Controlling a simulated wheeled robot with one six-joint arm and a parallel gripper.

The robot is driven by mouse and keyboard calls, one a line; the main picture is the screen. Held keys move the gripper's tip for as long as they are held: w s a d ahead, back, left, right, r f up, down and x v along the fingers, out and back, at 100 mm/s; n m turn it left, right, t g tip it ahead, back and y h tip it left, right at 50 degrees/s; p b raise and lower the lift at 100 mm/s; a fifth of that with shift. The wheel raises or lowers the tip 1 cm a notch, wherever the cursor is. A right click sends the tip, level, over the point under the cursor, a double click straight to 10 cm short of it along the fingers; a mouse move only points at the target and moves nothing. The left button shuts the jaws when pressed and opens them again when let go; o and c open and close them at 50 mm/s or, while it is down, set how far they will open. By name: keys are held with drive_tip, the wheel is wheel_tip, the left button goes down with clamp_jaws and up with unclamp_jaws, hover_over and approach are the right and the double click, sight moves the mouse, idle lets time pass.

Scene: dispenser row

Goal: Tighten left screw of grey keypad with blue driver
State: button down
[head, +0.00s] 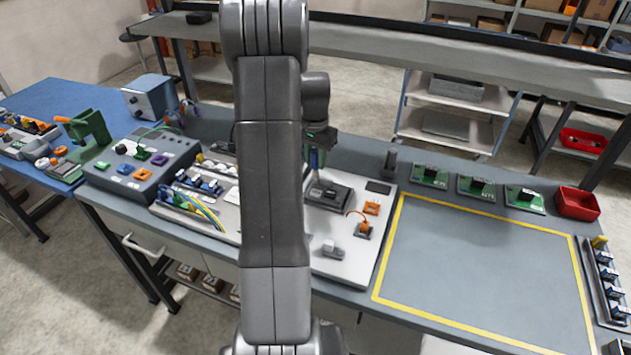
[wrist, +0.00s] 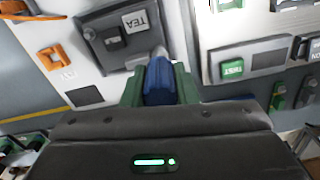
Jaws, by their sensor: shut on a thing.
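My gripper (wrist: 159,88), with green fingers, is shut on the blue driver (wrist: 158,78) in the wrist view. In the head view the driver (head: 314,160) hangs below my gripper, roughly upright, near the left end of a dark grey unit (head: 330,196) on the white board (head: 345,265). The wrist view shows a dark grey unit labelled TEA (wrist: 125,38) just beyond the driver handle. I cannot tell for sure which unit is the grey keypad. Its left screw and the driver tip are not clear, so contact cannot be told.
An orange part (head: 372,207) and a grey block (head: 333,249) stand on the board. Green circuit boards (head: 430,176) and a red bin (head: 577,203) stand at the right. The yellow-outlined area (head: 480,265) is clear.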

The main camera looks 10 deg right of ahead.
drive_tip(key=n, duration=0.6)
drive_tip(key=shift+n, duration=0.4)
drive_tip(key=shift+f+n, duration=0.3)
drive_tip(key=shift+n, duration=1)
drive_tip(key=shift+f, duration=0.1)
drive_tip(key=shift+f+b, duration=0.45)
drive_tip(key=shift+b, duration=0.1)
